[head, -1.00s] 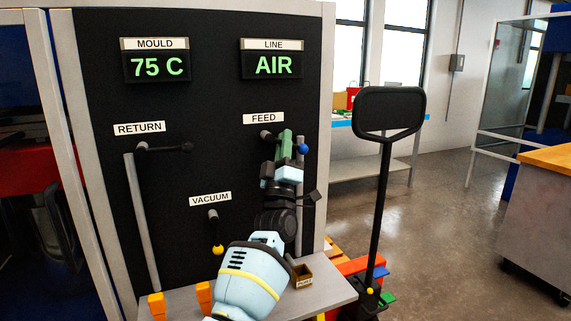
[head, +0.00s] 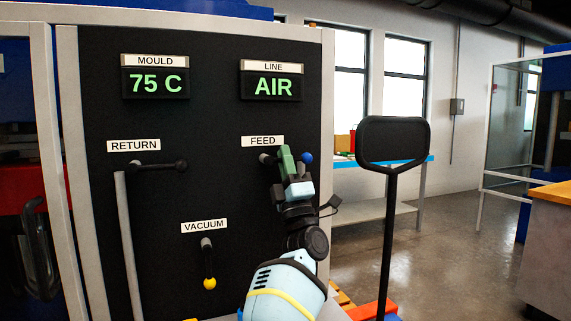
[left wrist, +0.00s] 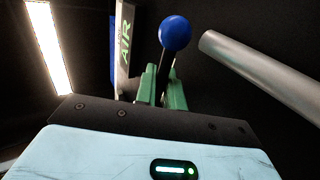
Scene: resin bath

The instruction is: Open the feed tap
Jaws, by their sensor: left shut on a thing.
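The feed tap (head: 266,158) is on the black panel under the FEED label (head: 262,141). Its lever points right, about level, and ends in a blue ball (head: 306,158). My left gripper (head: 286,160) is at the lever, just left of the ball, with its green fingers shut on the lever. In the left wrist view the ball (left wrist: 175,33) stands just beyond the green fingers (left wrist: 163,88), and the dark lever runs down between them. The fingers hide much of the lever in the head view. My right gripper is not in view.
The return lever (head: 160,167) points right; the vacuum lever, with its yellow ball (head: 210,283), points down. Displays read MOULD 75 C (head: 155,84) and LINE AIR (head: 272,87).

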